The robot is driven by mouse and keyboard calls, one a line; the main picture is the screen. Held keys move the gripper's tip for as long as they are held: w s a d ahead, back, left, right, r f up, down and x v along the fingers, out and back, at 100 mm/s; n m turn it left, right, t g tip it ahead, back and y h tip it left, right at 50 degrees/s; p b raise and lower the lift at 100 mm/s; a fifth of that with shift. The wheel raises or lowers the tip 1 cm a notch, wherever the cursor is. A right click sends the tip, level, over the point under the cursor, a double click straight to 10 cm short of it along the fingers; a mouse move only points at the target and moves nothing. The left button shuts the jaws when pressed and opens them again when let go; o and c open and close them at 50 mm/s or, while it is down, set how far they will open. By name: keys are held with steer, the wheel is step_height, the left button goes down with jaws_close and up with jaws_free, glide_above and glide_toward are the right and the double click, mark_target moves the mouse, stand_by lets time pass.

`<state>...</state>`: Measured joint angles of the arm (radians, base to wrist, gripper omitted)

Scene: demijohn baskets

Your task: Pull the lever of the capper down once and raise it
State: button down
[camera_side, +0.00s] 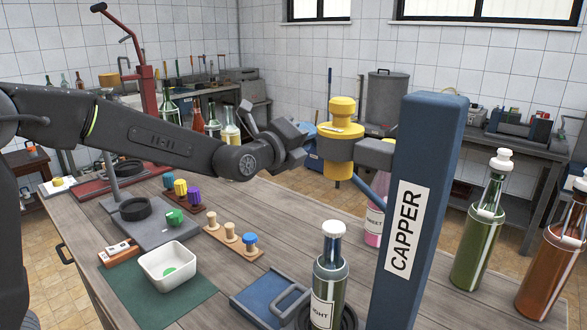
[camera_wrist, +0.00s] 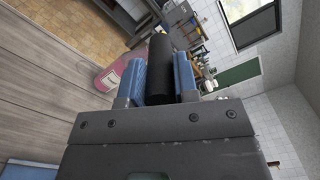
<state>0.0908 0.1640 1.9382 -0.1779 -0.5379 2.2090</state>
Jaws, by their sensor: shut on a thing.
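The capper (camera_side: 405,200) is a tall blue column with a white CAPPER label and a yellow head (camera_side: 341,125) on a grey arm. A slanting blue bar (camera_side: 371,192) shows below the head; I cannot tell whether it is part of the lever. My gripper (camera_side: 290,140) is left of the yellow head, well above the table. In the wrist view its two blue-grey fingers are shut on the black lever grip (camera_wrist: 160,65). In the side view my gripper hides the grip. A dark green bottle (camera_side: 328,285) with a white top stands upright in front of the column.
A pink bottle (camera_side: 374,222) stands behind the capper; green (camera_side: 478,235) and orange (camera_side: 553,265) bottles stand right of it. A blue plate with a handle (camera_side: 262,290) lies at the front. A white tub (camera_side: 168,266), pegs (camera_side: 230,235) and coloured pieces (camera_side: 180,190) are on the left.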

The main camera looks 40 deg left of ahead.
steer(key=d+r, duration=0.7)
steer(key=r, duration=0.1)
steer(key=shift+d+r, duration=0.3)
steer(key=shift+r, duration=0.05)
steer(key=c, duration=0.9)
jaws_free()
steer(key=shift+f, duration=0.1)
steer(key=shift+o, duration=0.2)
steer(key=shift+s, duration=0.1)
steer(key=s, duration=1.3)
steer(key=shift+s, duration=0.35)
